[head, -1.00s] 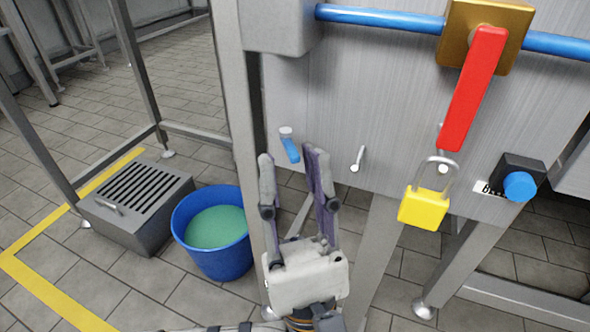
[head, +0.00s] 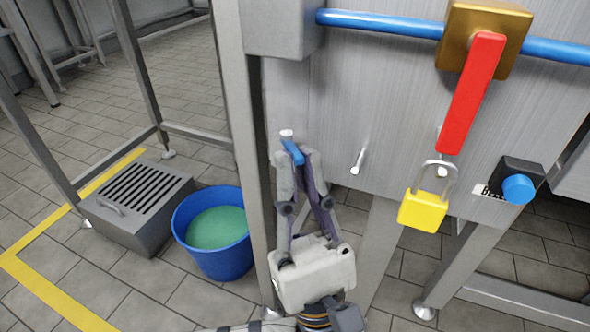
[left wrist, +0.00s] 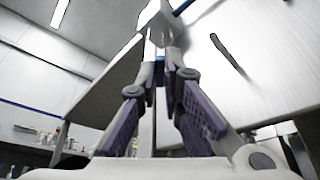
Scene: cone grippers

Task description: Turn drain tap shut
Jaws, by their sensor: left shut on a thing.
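The drain tap has a small blue handle (head: 292,151) below a pale stub on the steel panel, left of a hook. My left gripper (head: 296,158) is shut on the blue handle, with its fingertips closed on it from below. The fingers cover the handle's lower end. In the left wrist view the fingers (left wrist: 160,68) close together ahead, and only a bit of blue shows between them. My right gripper is in neither view.
A red lever (head: 471,95) hangs from a brass valve on a blue pipe (head: 380,23). A yellow padlock (head: 423,209) and a blue knob (head: 519,188) are at right. A blue bucket (head: 185,236) with green liquid stands beside a floor grate (head: 138,195).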

